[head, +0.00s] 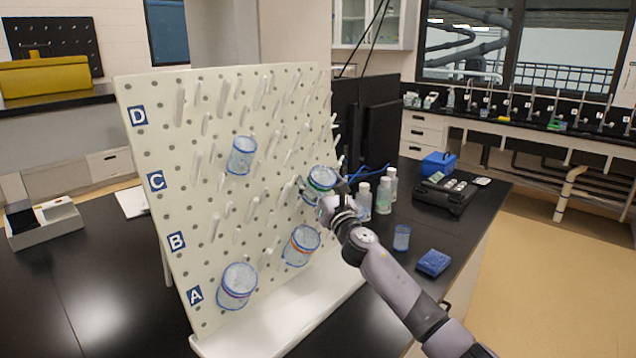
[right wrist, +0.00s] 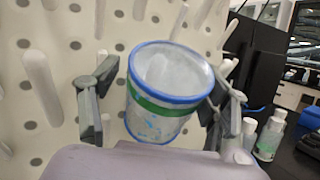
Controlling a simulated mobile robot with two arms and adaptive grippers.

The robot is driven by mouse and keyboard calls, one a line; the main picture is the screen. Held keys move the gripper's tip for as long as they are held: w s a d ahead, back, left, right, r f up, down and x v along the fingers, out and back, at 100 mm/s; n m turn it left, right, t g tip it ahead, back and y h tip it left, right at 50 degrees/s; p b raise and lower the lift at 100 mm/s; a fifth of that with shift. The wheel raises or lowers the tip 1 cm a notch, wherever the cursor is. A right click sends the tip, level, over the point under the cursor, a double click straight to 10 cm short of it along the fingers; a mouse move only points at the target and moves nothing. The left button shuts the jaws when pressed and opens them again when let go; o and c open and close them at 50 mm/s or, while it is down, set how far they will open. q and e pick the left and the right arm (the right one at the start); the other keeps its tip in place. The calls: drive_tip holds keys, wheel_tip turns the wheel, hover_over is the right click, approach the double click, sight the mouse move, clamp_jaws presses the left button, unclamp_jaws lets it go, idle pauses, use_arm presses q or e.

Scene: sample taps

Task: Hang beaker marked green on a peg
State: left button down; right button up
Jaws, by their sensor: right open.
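The green-banded beaker (head: 320,180) has a blue rim and sits tilted at the right side of the white pegboard (head: 140,85), its mouth facing outward. It also shows in the right wrist view (right wrist: 155,118). My right gripper (head: 322,190) is open, with one finger on each side of this beaker; gaps show between fingers and glass in the right wrist view (right wrist: 158,110). Whether a peg is inside the beaker is hard to tell. My left gripper is not in view.
Other beakers hang on the board: a blue-rimmed one (head: 241,155), one with a reddish band (head: 301,246) and one with a purple band (head: 237,286). Bottles (head: 384,195), a small blue cup (head: 401,237) and a blue block (head: 433,262) stand right of the board.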

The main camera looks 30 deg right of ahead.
drive_tip(key=shift+o, duration=0.2)
drive_tip(key=shift+s+f, duration=0.1)
drive_tip(key=v, duration=1.1)
drive_tip(key=shift+s, duration=0.35)
drive_tip(key=shift+f, duration=0.2)
